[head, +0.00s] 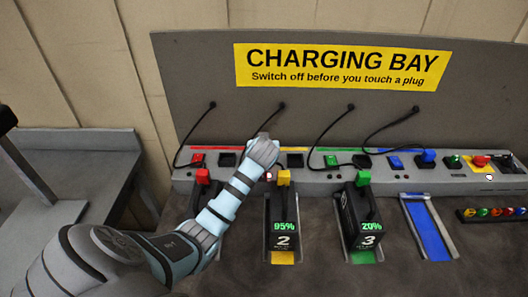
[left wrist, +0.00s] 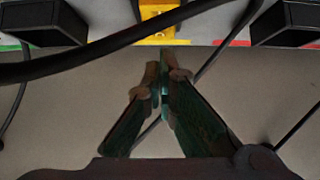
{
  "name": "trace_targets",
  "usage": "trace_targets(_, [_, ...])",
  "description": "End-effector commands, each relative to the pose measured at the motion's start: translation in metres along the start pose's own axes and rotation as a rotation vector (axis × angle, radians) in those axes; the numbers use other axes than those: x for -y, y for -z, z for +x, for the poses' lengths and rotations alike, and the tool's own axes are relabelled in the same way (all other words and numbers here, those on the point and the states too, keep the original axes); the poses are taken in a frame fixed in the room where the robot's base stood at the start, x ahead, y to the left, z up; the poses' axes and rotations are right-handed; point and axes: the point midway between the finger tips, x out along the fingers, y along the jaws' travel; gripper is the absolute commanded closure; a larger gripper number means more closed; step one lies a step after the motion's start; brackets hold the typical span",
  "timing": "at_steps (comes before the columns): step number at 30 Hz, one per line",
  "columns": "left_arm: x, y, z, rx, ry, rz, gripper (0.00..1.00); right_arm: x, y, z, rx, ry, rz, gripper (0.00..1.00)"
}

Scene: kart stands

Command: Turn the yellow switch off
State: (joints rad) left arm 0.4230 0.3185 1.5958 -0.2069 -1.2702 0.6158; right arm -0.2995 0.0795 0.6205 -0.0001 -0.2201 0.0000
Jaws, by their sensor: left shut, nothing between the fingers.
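The yellow switch (left wrist: 158,22) shows at the top of the left wrist view, partly cut off by the frame edge and crossed by a black cable. In the head view it is hidden behind my left gripper (head: 264,152), which is at the charging console. In the left wrist view my left gripper (left wrist: 162,62) is shut and empty. Its fingertips point at the yellow switch, just below it in the picture; I cannot tell whether they touch it. The switch's on or off position is not clear. My right gripper is not in view.
Black cables (head: 328,128) hang in front of the console. A red switch (head: 197,159), green switch (head: 331,161) and blue switch (head: 395,162) share its row. Battery 2 (head: 284,225) and battery 3 (head: 362,220) stand in front. The blue bay (head: 428,228) is empty.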

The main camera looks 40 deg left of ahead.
Motion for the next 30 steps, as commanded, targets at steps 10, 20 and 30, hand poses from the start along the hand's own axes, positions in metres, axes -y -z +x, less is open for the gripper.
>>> trace_targets(10, [0.0,-0.009,0.009,0.0,0.0,0.0,1.0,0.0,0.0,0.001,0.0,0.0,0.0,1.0])
trace_targets(20, [0.0,-0.011,0.014,0.001,0.0,-0.001,1.0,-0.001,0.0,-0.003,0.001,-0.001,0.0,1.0])
trace_targets(30, [-0.001,-0.015,0.006,0.001,0.0,0.001,1.0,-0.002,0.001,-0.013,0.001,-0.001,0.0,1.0])
